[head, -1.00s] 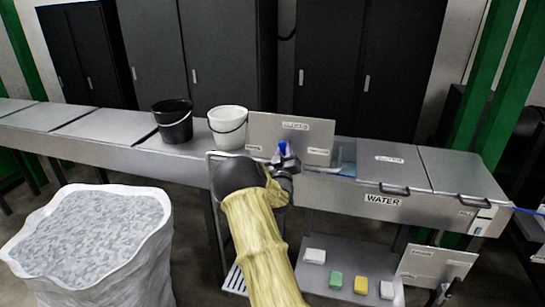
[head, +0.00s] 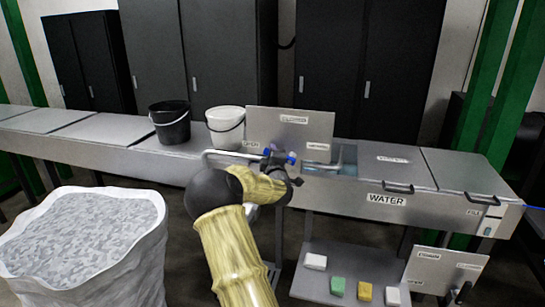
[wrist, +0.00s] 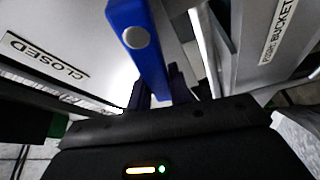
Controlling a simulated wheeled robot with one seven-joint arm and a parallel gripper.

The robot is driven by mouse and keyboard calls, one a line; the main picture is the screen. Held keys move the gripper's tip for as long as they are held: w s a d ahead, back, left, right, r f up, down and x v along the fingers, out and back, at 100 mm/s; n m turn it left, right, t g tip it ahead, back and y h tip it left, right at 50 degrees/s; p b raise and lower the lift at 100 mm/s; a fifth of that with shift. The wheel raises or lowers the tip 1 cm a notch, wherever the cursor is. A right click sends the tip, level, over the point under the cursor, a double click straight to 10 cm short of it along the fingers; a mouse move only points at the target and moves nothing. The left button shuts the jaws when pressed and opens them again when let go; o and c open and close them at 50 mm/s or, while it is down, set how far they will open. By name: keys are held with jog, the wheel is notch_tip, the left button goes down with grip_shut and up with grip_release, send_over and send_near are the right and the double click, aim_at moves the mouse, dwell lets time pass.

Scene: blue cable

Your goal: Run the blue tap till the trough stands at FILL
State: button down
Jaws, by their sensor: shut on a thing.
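The blue tap handle (head: 291,158) is at the front of a grey sign panel above the trough. In the wrist view the blue lever (wrist: 137,38) runs down between the fingers of my gripper (wrist: 160,88). My gripper (head: 277,157) is shut on this lever in the head view too. The trough (head: 330,190) carries a WATER label, and pale blue shows in its open part (head: 347,168). A small gauge (head: 488,228) with blue low in it is at the right end, beside a small label (head: 473,212). The exact level is too small to read.
A black bucket (head: 171,124) and a white bucket (head: 226,128) stand left of the sign panel (head: 300,125). A big white sack (head: 85,240) of grey chips stands at front left. A lower shelf (head: 350,268) holds several coloured blocks.

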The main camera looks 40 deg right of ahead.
jog(key=shift+w+a+f+n, duration=0.15)
jog(key=shift+f+n, duration=0.25)
jog(key=shift+n, duration=0.2)
jog(key=shift+y, duration=0.3)
jog(key=c, duration=1.3)
grip_release()
jog(key=shift+b, duration=0.3)
jog(key=b+v, duration=0.3)
jog(key=v, duration=1.4)
jog(key=shift+s+a, duration=0.2)
jog(key=shift+r, duration=0.1)
